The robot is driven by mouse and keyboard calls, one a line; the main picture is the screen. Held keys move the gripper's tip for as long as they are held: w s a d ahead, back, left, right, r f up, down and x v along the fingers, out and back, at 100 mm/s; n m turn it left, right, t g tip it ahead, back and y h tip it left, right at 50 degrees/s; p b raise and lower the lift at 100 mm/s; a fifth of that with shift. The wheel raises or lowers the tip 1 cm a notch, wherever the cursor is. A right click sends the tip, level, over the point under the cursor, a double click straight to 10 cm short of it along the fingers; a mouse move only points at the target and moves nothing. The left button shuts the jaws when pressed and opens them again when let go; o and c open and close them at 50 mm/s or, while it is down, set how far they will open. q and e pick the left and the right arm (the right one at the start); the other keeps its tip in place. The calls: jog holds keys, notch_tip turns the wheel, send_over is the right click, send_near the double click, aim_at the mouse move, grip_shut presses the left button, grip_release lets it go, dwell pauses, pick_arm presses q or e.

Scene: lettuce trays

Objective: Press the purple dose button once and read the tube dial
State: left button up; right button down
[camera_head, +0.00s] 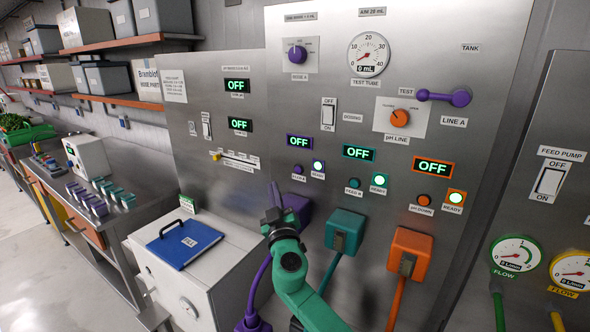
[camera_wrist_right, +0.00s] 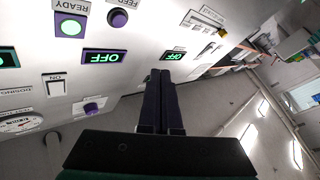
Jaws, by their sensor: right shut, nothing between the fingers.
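The purple dose button (camera_head: 298,169) is a small round knob on the steel panel, left of a lit purple-framed READY lamp (camera_head: 318,167). It also shows in the right wrist view (camera_wrist_right: 118,17), upside down. The white TEST TUBE dial (camera_head: 369,55) shows "0 mL", its needle at the low end. It shows partly in the right wrist view (camera_wrist_right: 20,122). My right gripper (camera_head: 273,186) is shut and empty, below and left of the button and apart from it in the picture. Its closed fingers (camera_wrist_right: 161,76) point toward the panel. My left gripper is out of view.
A purple selector knob (camera_head: 298,54) and orange pH LINE knob (camera_head: 400,117) sit above. Purple (camera_head: 298,204), teal (camera_head: 345,230) and orange (camera_head: 410,252) boxes project below. Several displays read OFF. A white cabinet with a blue binder (camera_head: 184,243) stands left.

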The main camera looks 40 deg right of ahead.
aim_at(298, 170)
jog(key=d, duration=0.4)
jog(key=w+d+b, duration=0.1)
jog(key=d, duration=0.1)
jog(key=shift+d, duration=0.35)
jog(key=shift+w+d+r+b, duration=0.1)
jog(key=shift+w+d+b, duration=0.25)
jog(key=shift+d, duration=0.25)
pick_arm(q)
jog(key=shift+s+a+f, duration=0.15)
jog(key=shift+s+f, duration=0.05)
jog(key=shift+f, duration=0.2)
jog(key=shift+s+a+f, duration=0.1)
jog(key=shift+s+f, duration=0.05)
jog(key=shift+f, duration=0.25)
pick_arm(e)
jog(key=shift+r, duration=0.1)
jog(key=shift+s, duration=0.1)
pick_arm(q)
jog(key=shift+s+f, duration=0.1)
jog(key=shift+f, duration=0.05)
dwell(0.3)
pick_arm(e)
jog(key=shift+d+b, duration=0.35)
jog(key=shift+b, duration=0.1)
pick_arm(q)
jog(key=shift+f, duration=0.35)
pick_arm(e)
jog(key=shift+r, duration=0.1)
